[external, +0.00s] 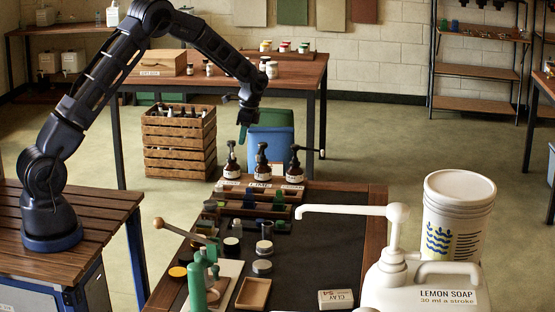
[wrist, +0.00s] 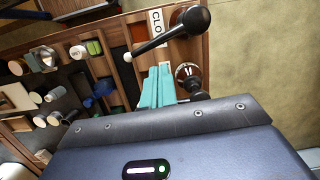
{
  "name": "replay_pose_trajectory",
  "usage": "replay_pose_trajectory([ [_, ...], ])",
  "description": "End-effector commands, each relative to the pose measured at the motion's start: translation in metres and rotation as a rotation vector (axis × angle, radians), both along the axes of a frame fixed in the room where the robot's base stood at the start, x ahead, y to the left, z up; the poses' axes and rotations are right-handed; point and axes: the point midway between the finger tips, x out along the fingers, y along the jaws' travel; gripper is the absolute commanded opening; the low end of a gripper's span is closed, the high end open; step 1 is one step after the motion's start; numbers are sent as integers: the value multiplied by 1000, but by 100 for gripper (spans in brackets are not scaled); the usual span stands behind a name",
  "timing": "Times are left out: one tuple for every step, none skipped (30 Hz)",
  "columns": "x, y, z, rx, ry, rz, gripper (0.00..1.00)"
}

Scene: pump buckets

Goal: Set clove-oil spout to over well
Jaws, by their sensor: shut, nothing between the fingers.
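My gripper (external: 243,136) is shut and empty, pointing down above the row of dark pump bottles. In the wrist view its teal fingers (wrist: 156,88) are together. A pump with a black round head (wrist: 194,19) stands beside a label (wrist: 157,24) reading "CLO". Its long dark spout (wrist: 152,46) runs down-left to a pale tip over the wooden rack, clear of the fingers. A second pump bottle (wrist: 188,77) is just right of the fingers. The external view shows a left bottle (external: 231,168), a middle one (external: 262,168) and a right one (external: 294,168). Which well lies under the tip is unclear.
A wooden rack (external: 284,199) with small items is in front of the bottles. A white lemon-soap jug (external: 432,278) with a long spout and a white bucket (external: 459,205) stand at right.

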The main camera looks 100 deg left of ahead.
Motion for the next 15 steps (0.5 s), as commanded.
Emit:
replay_pose_trajectory([
  [6, 1, 9, 2, -2, -1, 0],
  [6, 2, 16, 3, -2, -1, 0],
  [7, 2, 24, 2, -1, 0, 0],
  [8, 2, 29, 1, -1, 0, 0],
  [10, 2, 35, 2, -2, 0, 0],
  [11, 3, 43, 2, -2, 0, 0],
  [12, 3, 49, 2, -2, 0, 0],
  [13, 3, 55, 2, -2, 0, 0],
  [15, 3, 61, 1, -1, 0, 0],
  [16, 3, 66, 1, -1, 0, 0],
  [17, 4, 71, 2, -1, 0, 0],
  [17, 4, 77, 1, -1, 0, 0],
  [18, 4, 80, 0, 0, 0, 0],
  [19, 4, 84, 1, 0, 0, 0],
  [20, 4, 88, 1, -1, 0, 0],
])
